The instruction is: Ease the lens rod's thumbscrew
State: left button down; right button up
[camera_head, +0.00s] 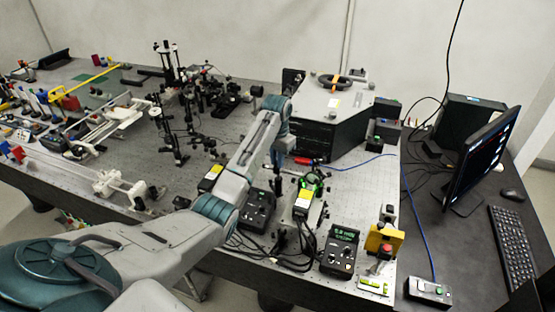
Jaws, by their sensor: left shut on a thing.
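My left arm reaches in from the lower left across the bench (370,170). Its left gripper (279,155) points down near the front of the dark spectrometer box (312,135). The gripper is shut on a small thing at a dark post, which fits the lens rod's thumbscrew. The thumbscrew itself is too small and too hidden by the gripper to make out. A green-lit round mount (311,184) stands just to the right and nearer. My right gripper is not in view.
A red-ended blue cable (350,166) runs right from beside the gripper. Control boxes (339,252) with loose black cables stand at the front edge. Dense optics posts (200,95) fill the bench to the left. A monitor (484,157) stands on the right desk.

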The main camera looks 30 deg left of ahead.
pick_arm(q)
jog(key=n, duration=0.7)
jog(key=shift+w+a+r, duration=0.1)
jog(key=shift+w+r, duration=0.05)
jog(key=shift+r, duration=0.15)
jog(key=n, duration=0.3)
jog(key=shift+n, duration=2.3)
jog(key=c, duration=1.6)
grip_release()
jog(key=shift+c, duration=0.2)
jog(key=shift+o, duration=1.3)
